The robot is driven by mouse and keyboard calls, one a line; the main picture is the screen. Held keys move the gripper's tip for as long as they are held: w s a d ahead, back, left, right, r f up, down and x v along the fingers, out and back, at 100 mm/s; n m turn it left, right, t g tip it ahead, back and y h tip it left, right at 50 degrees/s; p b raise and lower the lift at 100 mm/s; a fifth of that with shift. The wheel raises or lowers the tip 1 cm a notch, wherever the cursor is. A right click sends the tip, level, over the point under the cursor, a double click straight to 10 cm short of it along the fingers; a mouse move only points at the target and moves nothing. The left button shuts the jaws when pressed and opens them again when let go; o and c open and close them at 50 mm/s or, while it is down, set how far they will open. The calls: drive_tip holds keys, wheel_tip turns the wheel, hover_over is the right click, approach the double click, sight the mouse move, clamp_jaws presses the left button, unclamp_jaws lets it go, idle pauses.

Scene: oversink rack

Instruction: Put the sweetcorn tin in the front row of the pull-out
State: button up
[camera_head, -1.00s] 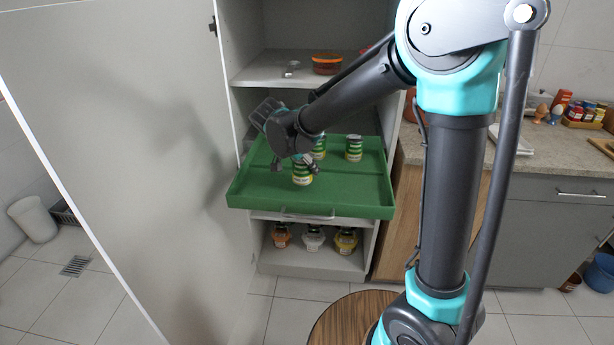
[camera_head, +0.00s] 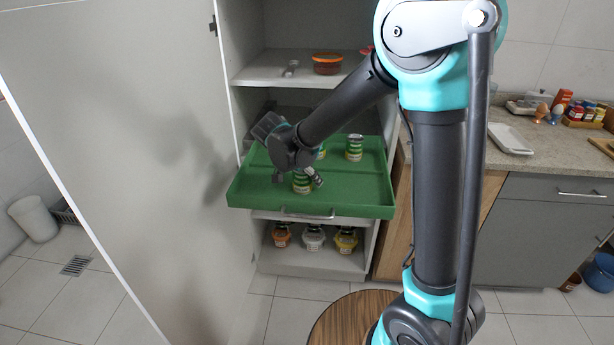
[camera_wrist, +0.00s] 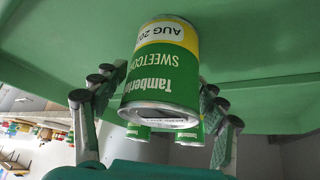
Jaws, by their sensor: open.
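The sweetcorn tin (camera_head: 302,185), green with a white and yellow label, stands in the front part of the green pull-out tray (camera_head: 345,202), left of its middle. My gripper (camera_head: 297,178) is open, with a finger on either side of this tin. In the wrist view, the tin (camera_wrist: 163,72) appears upside down between the fingers, its label reading sweetcorn. Its base end meets the green tray (camera_wrist: 265,65). The palm hides part of the tin in the head view.
Two similar tins stand farther back, one (camera_head: 354,148) at right and one (camera_head: 321,152) partly behind my gripper. The cabinet door (camera_head: 120,150) stands open at left. A shelf with an orange bowl (camera_head: 327,64) is above. Jars (camera_head: 313,238) stand below. The tray's front right is clear.

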drive_tip(key=v, duration=1.2)
drive_tip(key=shift+r, duration=0.2)
